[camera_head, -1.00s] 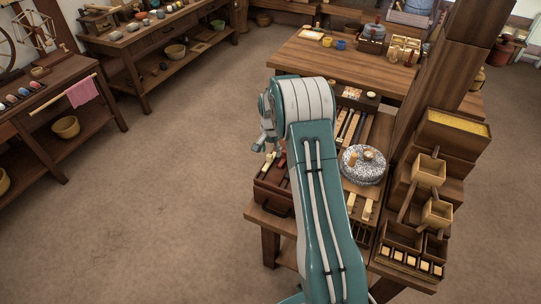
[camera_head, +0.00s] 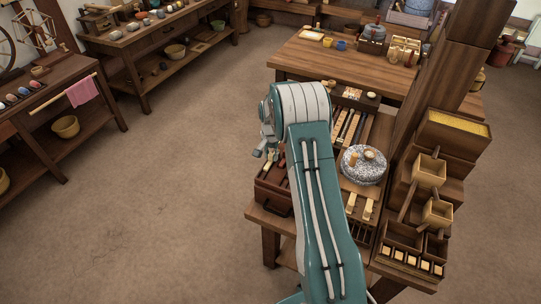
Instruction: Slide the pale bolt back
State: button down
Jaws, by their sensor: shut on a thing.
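My gripper (camera_head: 259,151) is small in the picture, at the lower left of my wrist, low over the left end of the bench. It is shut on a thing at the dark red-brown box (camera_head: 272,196). A small pale piece (camera_head: 268,167) shows just under it and looks like the pale bolt, but its shape and the contact are too small to make out. My own arm hides part of the box and the bench behind it.
A speckled round quern stone (camera_head: 362,168) stands on the bench right of my arm. Several long slats (camera_head: 347,127) lie behind it. A thick wooden post (camera_head: 436,95) and stacked wooden boxes (camera_head: 447,164) stand close on the right. The floor to the left is clear.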

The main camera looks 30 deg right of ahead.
jog(key=shift+w+d, duration=0.2)
jog(key=shift+c, duration=2.4)
grip_release()
jog(key=shift+f, duration=0.1)
notch_tip(320, 180, up, 12)
jog(key=shift+w, duration=0.1)
